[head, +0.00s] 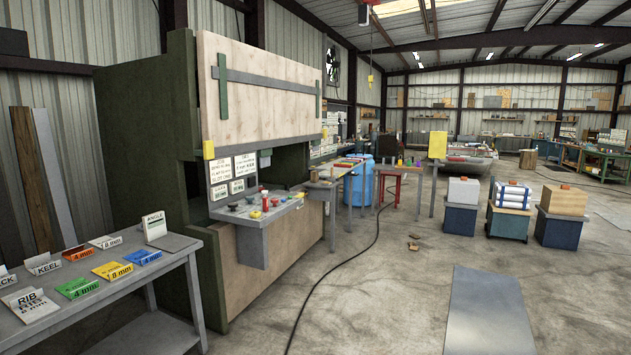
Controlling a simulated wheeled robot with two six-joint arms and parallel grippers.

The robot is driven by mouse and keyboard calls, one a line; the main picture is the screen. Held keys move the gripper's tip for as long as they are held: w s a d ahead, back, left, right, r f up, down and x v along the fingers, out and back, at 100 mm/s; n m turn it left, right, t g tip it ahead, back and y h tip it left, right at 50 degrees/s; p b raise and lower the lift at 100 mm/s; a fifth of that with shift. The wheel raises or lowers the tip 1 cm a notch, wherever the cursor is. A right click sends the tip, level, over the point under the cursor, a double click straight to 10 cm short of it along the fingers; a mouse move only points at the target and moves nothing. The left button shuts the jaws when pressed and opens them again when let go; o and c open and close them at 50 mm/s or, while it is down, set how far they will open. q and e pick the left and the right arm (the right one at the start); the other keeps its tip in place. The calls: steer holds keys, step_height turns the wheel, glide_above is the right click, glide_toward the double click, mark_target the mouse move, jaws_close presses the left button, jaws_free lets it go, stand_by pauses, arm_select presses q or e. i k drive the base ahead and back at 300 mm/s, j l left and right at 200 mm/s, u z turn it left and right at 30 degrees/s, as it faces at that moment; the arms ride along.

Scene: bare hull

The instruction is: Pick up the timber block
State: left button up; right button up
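A tan, wood-coloured block (564,200) sits on a dark blue stand at the right, with a small orange piece on its top. It looks like the timber block. Small brown pieces (413,246) also lie on the floor near the middle; they are too small to tell what they are. Neither of my grippers is in view, and nothing touches the tan block.
Two similar stands, with a grey block (463,191) and white rolls (511,195), are left of it. A grey plate (488,310) lies on the floor in front. A black cable (335,268) crosses the floor. A bench (170,262) and large press (262,90) stand left.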

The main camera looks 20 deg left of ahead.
mark_target(314, 175)
steer(key=i, duration=0.6)
steer(key=i+j+u, duration=0.15)
steer(key=i, duration=0.45)
steer(key=i+l, duration=0.1)
steer(key=i, duration=0.5)
steer(key=i+u, duration=0.15)
steer(key=i, duration=0.45)
steer(key=i+l, duration=0.15)
steer(key=i, duration=0.45)
steer(key=i+l+u, duration=0.15)
steer(key=i, duration=0.45)
steer(key=i+l, duration=0.1)
steer(key=i, duration=0.5)
steer(key=i+l+u, duration=0.15)
steer(key=i, duration=0.45)
steer(key=i+j+u, duration=0.1)
steer(key=i+u, duration=0.15)
steer(key=i, duration=0.3)
steer(key=i+u, duration=0.25)
steer(key=i, duration=0.35)
steer(key=i+l+u, duration=0.25)
steer(key=i, duration=0.3)
steer(key=i+l+u, duration=0.25)
steer(key=i, duration=0.3)
steer(key=i+l+u, duration=0.3)
steer(key=i, duration=0.25)
steer(key=i+l+u, duration=0.25)
steer(key=i+l, duration=0.15)
steer(key=i, duration=1.05)
